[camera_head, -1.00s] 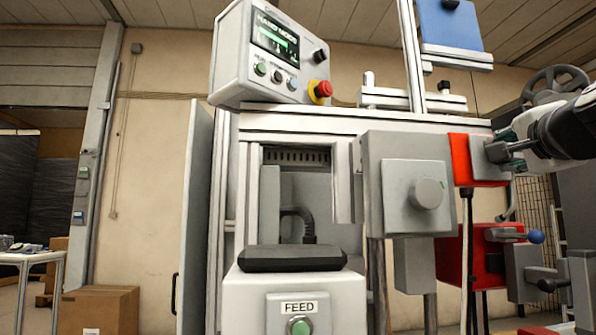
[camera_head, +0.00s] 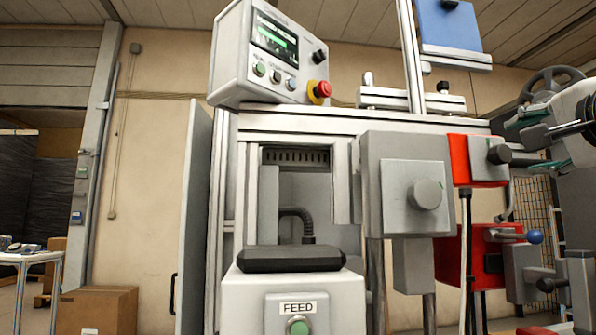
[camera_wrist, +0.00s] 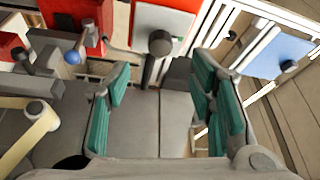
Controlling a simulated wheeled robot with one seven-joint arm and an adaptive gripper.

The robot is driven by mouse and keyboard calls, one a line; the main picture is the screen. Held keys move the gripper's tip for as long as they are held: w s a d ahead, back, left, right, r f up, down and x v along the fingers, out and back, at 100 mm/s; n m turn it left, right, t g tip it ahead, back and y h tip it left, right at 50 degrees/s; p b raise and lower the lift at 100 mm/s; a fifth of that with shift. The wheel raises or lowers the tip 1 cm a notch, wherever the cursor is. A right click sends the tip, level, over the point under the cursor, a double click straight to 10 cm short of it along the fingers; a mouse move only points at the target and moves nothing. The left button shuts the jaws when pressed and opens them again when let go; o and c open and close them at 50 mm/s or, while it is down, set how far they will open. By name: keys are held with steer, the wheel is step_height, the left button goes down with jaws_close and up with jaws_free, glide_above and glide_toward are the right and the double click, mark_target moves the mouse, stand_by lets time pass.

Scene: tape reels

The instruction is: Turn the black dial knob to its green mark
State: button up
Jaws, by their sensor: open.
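The black dial knob (camera_head: 499,154) sticks out from a small grey plate (camera_head: 484,172) on a red box at the right of the machine. In the wrist view the knob (camera_wrist: 160,43) is ahead of my gripper, against a pale plate with red around it. I see no contact.
A grey box with a grey round knob (camera_head: 426,194) is left of the red box. Below are a lever with a blue ball (camera_head: 535,236) and a lower red box (camera_head: 449,262). A handwheel (camera_head: 553,82) stands behind my gripper. A control panel (camera_head: 232,60) is up left.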

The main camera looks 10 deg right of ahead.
steer(key=shift+v, duration=1.45)
steer(key=shift+f, duration=0.1)
steer(key=a+f+n+g+y, duration=0.4)
steer(key=a+f+n, duration=0.3)
steer(key=f, duration=0.6)
steer(key=a+f+n+g+y, duration=0.4)
steer(key=a+f, duration=0.5)
steer(key=f, duration=0.4)
steer(key=s+a+f+n+g+h, duration=0.2)
steer(key=s+f+n+g, duration=0.75)
steer(key=s+f, duration=0.95)
step_height(320, 180, up, 33)
steer(key=w+t+p, duration=0.1)
steer(key=t+p, duration=0.3)
steer(key=p, duration=2.6)
steer(key=shift+d+m+p, duration=0.3)
steer(key=shift+d+m, duration=0.05)
steer(key=shift+m, duration=0.1)
